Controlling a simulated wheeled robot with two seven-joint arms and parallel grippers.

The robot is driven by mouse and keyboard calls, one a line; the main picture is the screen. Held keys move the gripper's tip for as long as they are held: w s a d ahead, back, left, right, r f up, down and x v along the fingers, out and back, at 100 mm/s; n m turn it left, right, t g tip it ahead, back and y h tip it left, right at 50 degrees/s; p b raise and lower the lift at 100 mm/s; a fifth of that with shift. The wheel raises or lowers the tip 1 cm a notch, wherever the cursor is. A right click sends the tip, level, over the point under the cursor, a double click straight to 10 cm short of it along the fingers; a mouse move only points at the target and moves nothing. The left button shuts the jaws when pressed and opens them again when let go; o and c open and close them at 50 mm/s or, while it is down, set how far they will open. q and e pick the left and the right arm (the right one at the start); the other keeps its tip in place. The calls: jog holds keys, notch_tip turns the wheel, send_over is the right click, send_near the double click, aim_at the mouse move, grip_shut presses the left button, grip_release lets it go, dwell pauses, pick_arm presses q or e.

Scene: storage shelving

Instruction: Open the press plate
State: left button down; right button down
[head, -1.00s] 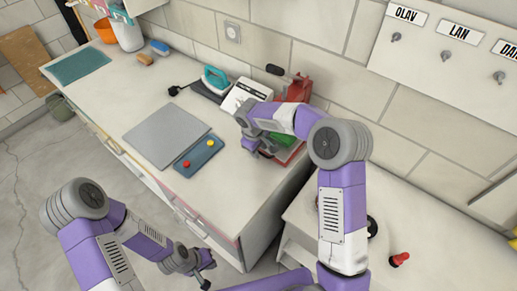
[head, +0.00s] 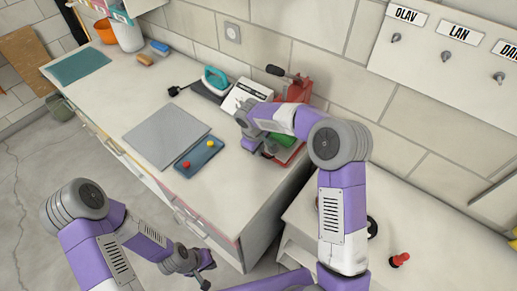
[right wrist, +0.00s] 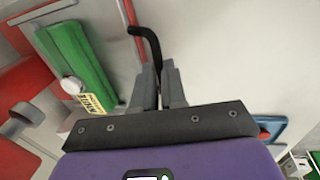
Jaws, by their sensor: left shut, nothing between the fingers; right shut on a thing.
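A red press (head: 297,90) stands against the wall at the back right of the counter, with a dark bar across its top. A green part (head: 283,139) lies in front of it, partly hidden by my right arm. In the right wrist view the green part (right wrist: 78,62) has a white knob and a yellow label, beside red parts at the left. My right gripper (head: 252,146) is shut on a bent black handle (right wrist: 150,42), which sticks out beyond its fingers (right wrist: 160,80). My left gripper (head: 206,275) is shut and empty, low in front of the counter.
A grey plate (head: 165,134) and a blue panel (head: 199,157) with red and yellow buttons lie on the counter (head: 225,205). A white box (head: 245,94) and a teal-handled iron (head: 215,80) stand behind. A lower surface (head: 420,225) is at the right.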

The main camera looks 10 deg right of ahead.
dwell(0.8)
jog(key=s+a+b, duration=0.1)
jog(key=s+a, duration=0.1)
jog(key=a, duration=0.1)
jog(key=s+a+b, duration=0.1)
jog(key=s+a, duration=0.2)
jog(key=a, duration=0.1)
jog(key=s+a+b, duration=0.2)
jog(key=s+a, duration=0.1)
jog(key=a, duration=0.1)
jog(key=shift+s, duration=0.2)
jog(key=c, duration=1.2)
grip_release()
jog(key=shift+d, duration=0.1)
jog(key=r, duration=0.2)
jog(key=r+p, duration=0.1)
jog(key=r, duration=0.2)
jog(key=a+r, duration=0.1)
jog(key=r, duration=0.1)
jog(key=shift+s+a+r+p, duration=0.1)
jog(key=shift+s+r+p, duration=0.2)
jog(key=shift+s, duration=0.1)
jog(key=shift+f, duration=0.1)
